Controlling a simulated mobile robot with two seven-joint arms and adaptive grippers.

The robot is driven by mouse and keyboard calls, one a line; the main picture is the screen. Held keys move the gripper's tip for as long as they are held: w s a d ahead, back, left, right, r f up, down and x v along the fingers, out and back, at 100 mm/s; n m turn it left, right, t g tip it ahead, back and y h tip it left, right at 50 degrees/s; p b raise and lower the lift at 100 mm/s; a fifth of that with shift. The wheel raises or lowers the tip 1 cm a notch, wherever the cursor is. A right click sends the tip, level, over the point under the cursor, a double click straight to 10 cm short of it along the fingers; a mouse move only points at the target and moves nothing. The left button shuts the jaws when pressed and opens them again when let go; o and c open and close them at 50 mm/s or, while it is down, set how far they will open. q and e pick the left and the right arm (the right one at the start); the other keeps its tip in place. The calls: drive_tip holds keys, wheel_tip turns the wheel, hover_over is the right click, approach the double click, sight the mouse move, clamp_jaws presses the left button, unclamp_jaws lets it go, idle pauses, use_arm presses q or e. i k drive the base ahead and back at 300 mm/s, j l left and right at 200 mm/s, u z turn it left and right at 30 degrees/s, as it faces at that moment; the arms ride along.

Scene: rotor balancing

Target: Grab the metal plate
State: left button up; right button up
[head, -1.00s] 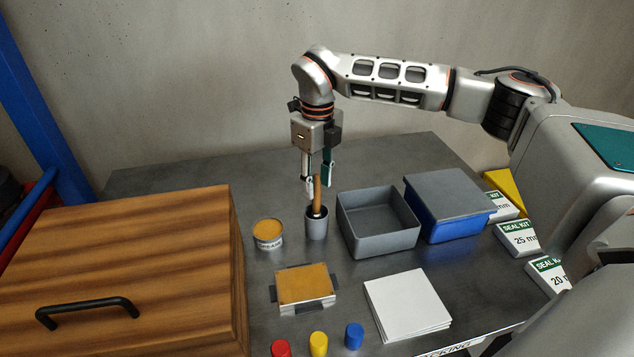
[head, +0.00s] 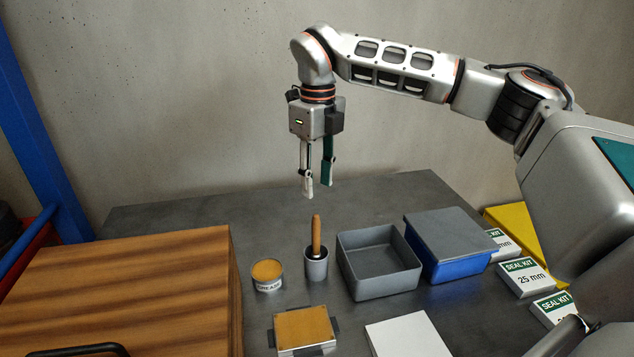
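A flat square piece with an ochre top, metallic-looking sides and dark tabs (head: 304,328) lies on the table at the bottom middle; it may be the metal plate, but I cannot tell for certain. My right gripper (head: 318,190) hangs pointing down above the table, behind and above a grey cup (head: 316,266) with a wooden handle (head: 316,236) standing in it. Its two fingers are apart with nothing between them. The gripper is well away from the square piece. My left gripper is not in view.
A grease tin (head: 268,277) stands left of the cup. An open grey bin (head: 383,287) and a lidded blue box (head: 448,262) stand right. Seal kit boxes (head: 526,278) line the right side. White sheets (head: 408,337) lie in front. A wooden cabinet (head: 130,290) fills the left.

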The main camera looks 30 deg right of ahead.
sight(309, 327)
drive_tip(key=k, duration=1)
